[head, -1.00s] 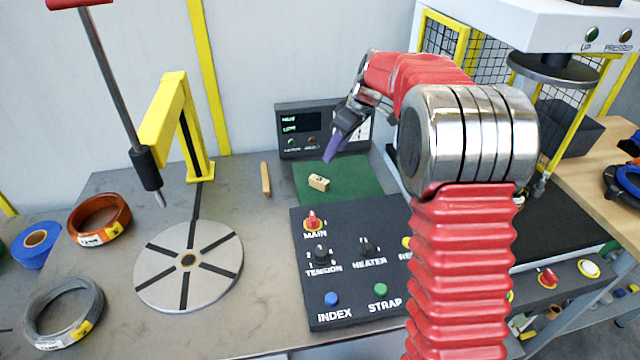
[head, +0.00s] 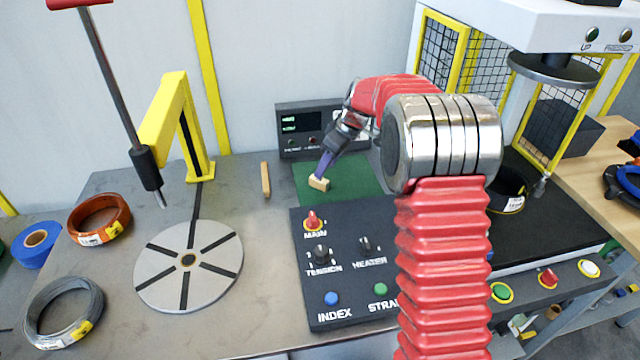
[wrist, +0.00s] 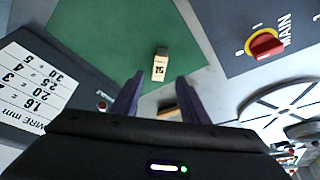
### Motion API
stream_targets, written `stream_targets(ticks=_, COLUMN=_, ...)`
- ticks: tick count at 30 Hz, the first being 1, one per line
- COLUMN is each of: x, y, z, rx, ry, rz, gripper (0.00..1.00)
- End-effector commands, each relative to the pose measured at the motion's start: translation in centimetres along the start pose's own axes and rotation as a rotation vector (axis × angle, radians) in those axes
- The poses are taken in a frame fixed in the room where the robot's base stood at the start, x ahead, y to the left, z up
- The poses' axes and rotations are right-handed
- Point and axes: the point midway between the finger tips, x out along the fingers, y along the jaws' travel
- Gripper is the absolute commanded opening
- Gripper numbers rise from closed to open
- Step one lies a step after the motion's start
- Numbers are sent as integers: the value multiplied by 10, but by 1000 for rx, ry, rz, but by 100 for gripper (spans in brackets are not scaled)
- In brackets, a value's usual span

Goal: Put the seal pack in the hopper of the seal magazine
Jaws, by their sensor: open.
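The seal pack, a small tan block with a printed label (head: 318,185), lies on a green mat (head: 352,180) at the back of the bench. It also shows in the wrist view (wrist: 160,68), just beyond the fingertips and roughly centred between them. My gripper (head: 322,170) has purple fingers pointing down at the pack; in the wrist view its fingers (wrist: 159,82) are apart with nothing between them. In the head view the fingertips overlap the pack's top edge; I cannot tell whether they touch it. I cannot make out the seal magazine's hopper.
A black control panel (head: 340,285) with knobs and buttons stands in front of the mat. A display unit (head: 290,152) stands behind it. A round turntable (head: 160,265) and wire coils are further left.

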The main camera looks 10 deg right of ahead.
Motion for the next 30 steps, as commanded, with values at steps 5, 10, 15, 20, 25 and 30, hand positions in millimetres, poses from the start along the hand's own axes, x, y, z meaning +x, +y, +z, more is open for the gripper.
stream_targets(ticks=5, x=12, y=0, z=0, rx=0, ry=0, rz=0, gripper=41)
stream_targets(ticks=10, x=12, y=0, z=0, rx=0, ry=0, rz=0, gripper=41)
stream_targets(ticks=15, x=14, y=0, z=1, rx=0, ry=-1, rz=0, gripper=41)
stream_targets(ticks=20, x=28, y=0, z=3, rx=0, ry=-2, rz=-2, gripper=41)
stream_targets(ticks=25, x=52, y=1, z=4, rx=-1, ry=-3, rz=-2, gripper=41)
stream_targets(ticks=30, x=64, y=2, z=4, rx=0, ry=-1, rz=0, gripper=41)
